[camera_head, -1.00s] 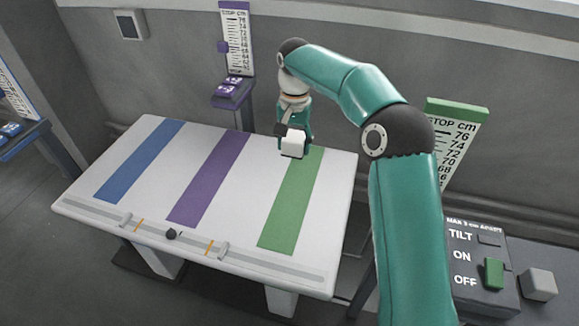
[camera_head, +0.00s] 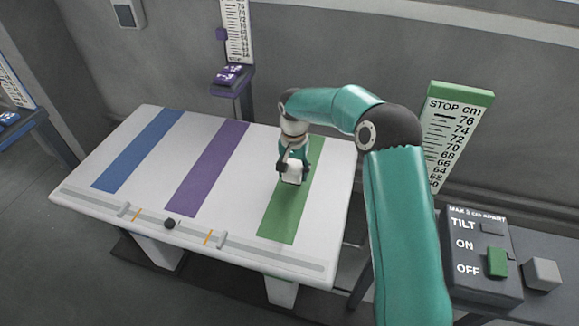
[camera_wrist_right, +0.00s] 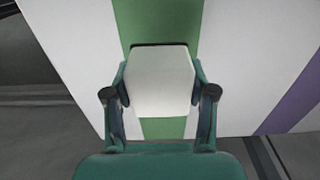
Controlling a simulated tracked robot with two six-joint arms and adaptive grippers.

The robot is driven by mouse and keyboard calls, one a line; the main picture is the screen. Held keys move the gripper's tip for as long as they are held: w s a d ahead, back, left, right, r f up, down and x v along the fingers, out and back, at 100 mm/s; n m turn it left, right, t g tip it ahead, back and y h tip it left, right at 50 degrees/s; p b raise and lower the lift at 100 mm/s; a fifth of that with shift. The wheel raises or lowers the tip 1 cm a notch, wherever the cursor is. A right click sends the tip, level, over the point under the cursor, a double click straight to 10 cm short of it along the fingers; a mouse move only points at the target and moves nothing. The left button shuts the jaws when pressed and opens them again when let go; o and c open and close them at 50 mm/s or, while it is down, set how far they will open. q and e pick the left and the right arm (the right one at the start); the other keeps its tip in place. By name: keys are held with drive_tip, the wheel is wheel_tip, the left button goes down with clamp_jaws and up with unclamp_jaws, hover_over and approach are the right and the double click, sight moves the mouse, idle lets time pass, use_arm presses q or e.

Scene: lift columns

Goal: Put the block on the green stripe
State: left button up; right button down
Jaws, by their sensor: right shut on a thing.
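The green stripe (camera_head: 282,215) runs across the right part of the white table (camera_head: 238,205). In both views the block appears over the green stripe; whether it touches the table surface I cannot tell. The stripe also shows in the right wrist view (camera_wrist_right: 158,20) above and below the block. My left gripper is not in view.
A purple stripe (camera_head: 207,170) and a blue stripe (camera_head: 138,150) lie further left on the table. A rail with a dark ball (camera_head: 169,224) runs along the front edge. A switch box (camera_head: 482,255) and a grey cube (camera_head: 542,274) stand at the right.

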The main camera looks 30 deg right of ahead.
sight(293, 186)
drive_tip(key=shift+f, duration=1.85)
drive_tip(key=shift+f, duration=0.1)
drive_tip(key=shift+c, duration=1.8)
unclamp_jaws()
wheel_tip(293, 186, up, 12)
drive_tip(key=shift+r+p, duration=0.1)
drive_tip(key=shift+p, duration=0.2)
